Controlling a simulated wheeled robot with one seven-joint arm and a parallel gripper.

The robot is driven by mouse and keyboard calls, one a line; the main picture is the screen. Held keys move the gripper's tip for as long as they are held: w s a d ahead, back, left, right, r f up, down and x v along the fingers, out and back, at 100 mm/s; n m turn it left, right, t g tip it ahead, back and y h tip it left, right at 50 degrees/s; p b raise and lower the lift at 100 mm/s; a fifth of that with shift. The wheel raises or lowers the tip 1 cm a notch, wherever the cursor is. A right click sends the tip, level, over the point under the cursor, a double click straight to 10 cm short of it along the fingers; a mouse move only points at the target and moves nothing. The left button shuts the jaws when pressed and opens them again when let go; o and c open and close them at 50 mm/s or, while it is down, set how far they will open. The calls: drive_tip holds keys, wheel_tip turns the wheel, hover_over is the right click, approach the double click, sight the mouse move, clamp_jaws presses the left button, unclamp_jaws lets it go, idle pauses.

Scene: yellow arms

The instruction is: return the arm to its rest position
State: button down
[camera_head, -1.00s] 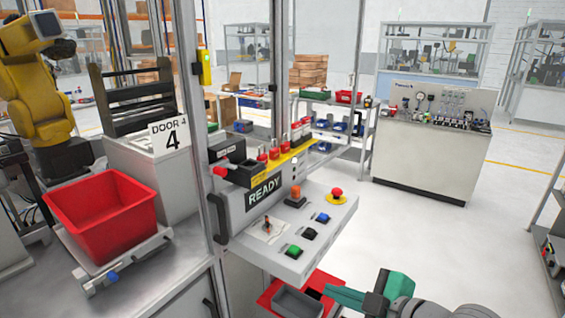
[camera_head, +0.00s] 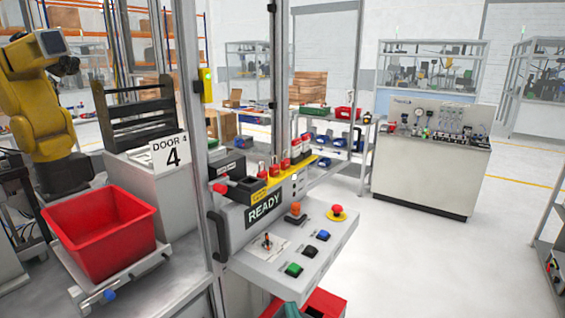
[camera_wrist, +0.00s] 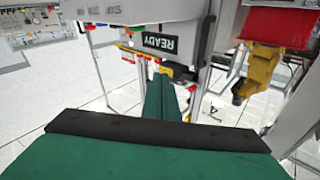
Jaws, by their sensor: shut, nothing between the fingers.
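My gripper shows in the wrist view as two green fingers (camera_wrist: 161,100) pressed together, with nothing between them. The fingers look apart from the panel, though the distance is hard to tell.
The control panel (camera_head: 340,232) with buttons and a joystick juts out at the centre. Below it is a red bin (camera_head: 325,303). A red tub (camera_head: 100,235) and a yellow robot arm (camera_head: 38,115) stand at left. The floor (camera_head: 430,265) at right is clear.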

drive_tip(key=s+a+f+m+g+h, duration=0.25)
drive_tip(key=s+f+m+h, duration=0.3)
drive_tip(key=s+f, duration=1.1)
drive_tip(key=s+f+n, duration=0.1)
drive_tip(key=s+n, duration=0.1)
drive_tip(key=s, duration=0.8)
drive_tip(key=s+f+n+g+y, duration=0.1)
drive_tip(key=s+f+n, duration=0.1)
drive_tip(key=s, duration=0.7)
drive_tip(key=shift+s+n, duration=0.35)
